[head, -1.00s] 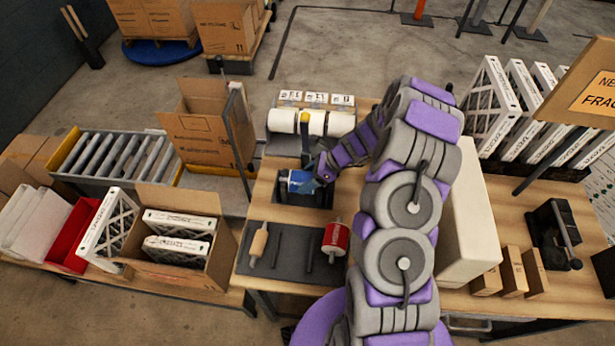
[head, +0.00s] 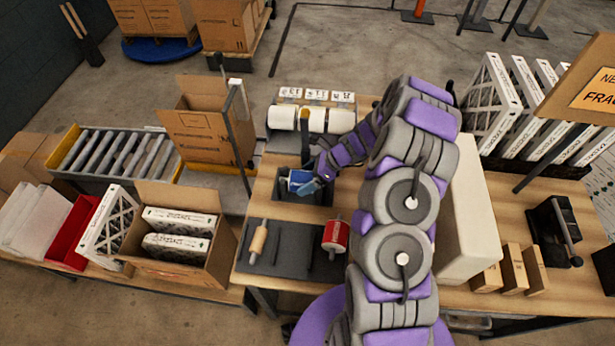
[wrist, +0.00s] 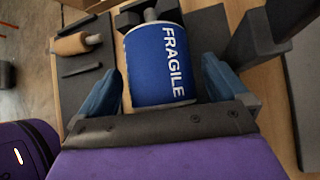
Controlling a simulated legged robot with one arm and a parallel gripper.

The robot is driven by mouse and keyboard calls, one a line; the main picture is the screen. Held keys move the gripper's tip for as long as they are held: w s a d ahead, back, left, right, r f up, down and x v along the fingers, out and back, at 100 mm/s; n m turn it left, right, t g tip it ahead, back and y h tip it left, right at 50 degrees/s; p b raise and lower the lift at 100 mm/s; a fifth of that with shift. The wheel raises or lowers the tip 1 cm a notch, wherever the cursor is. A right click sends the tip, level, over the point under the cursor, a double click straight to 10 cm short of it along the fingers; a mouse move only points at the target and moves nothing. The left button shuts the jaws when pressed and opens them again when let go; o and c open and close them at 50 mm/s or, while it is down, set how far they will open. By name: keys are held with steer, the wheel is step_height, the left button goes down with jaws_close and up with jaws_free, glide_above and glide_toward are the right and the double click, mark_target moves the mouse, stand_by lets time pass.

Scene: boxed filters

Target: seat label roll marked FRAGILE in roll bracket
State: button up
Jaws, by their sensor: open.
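The blue label roll marked FRAGILE (wrist: 158,65) lies in the roll bracket (wrist: 168,10), with its spindle end at a dark bracket block in the wrist view. In the head view the roll (head: 297,177) sits over the dark bracket base (head: 318,198). My gripper (wrist: 163,70) is open, with one blue finger on each side of the roll. A gap shows by the right finger; I cannot tell whether the left one touches. In the head view my gripper (head: 311,184) partly covers the roll, and the far spindle end is hard to make out.
A dark tray (head: 288,250) in front holds a tan roll (head: 258,240) and a red roll (head: 335,235). White rolls (head: 315,120) stand behind the bracket, with a dark upright post between. An open carton of filters (head: 172,262) is at left.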

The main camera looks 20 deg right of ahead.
steer(key=v, duration=1.7)
steer(key=shift+d+p, duration=0.25)
steer(key=shift+p, duration=0.1)
